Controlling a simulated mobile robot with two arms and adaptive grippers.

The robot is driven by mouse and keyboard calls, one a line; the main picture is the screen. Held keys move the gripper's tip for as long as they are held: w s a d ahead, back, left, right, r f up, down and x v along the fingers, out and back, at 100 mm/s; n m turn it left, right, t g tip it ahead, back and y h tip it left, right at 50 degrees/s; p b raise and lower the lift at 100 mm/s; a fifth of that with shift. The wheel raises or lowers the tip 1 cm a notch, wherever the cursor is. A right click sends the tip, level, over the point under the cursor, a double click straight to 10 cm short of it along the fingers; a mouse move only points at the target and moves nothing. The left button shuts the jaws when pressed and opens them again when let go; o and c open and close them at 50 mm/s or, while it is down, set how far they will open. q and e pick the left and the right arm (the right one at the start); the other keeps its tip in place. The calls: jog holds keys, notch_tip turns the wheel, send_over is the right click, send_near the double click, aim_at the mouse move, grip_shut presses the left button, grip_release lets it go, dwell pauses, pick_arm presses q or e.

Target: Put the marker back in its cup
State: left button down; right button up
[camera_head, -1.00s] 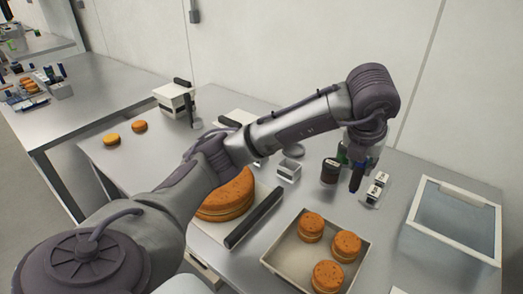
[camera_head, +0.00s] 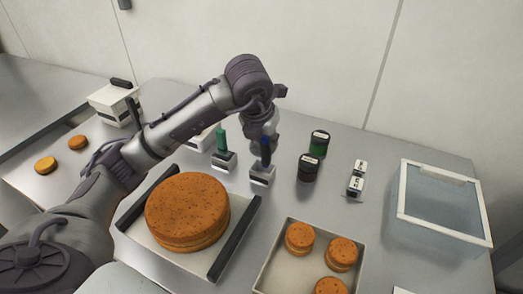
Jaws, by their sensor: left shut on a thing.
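My left gripper (camera_head: 264,136) is shut on a dark blue marker (camera_head: 266,154) and holds it upright, tip down. The marker's lower end is right at the top of a small pale cup (camera_head: 261,178). I cannot tell whether the tip is inside the cup or just above it. A green marker (camera_head: 221,139) stands in a similar cup (camera_head: 224,163) to the left. My right gripper is not in view.
Two dark jars (camera_head: 308,168) and small white-topped boxes (camera_head: 356,178) stand to the right. A large orange cake (camera_head: 187,210) sits in front on a board. A tray (camera_head: 264,272) of small cakes and a clear-lidded bin (camera_head: 440,205) are farther right.

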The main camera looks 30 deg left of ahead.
aim_at(261, 149)
pick_arm(q)
jog(key=shift+s+a+f, duration=0.1)
jog(key=shift+a+f, duration=0.3)
jog(key=shift+a, duration=0.05)
notch_tip(261, 149, down, 4)
jog(key=shift+r+p, duration=0.1)
jog(key=shift+p, duration=0.45)
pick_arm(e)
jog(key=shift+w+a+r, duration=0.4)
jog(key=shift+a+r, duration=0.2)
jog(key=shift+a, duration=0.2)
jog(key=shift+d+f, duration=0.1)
pick_arm(q)
jog(key=shift+f+b, duration=0.2)
jog(key=shift+b, duration=0.1)
jog(key=c, duration=1)
grip_release()
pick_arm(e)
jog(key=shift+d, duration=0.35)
pick_arm(q)
jog(key=shift+r, duration=0.2)
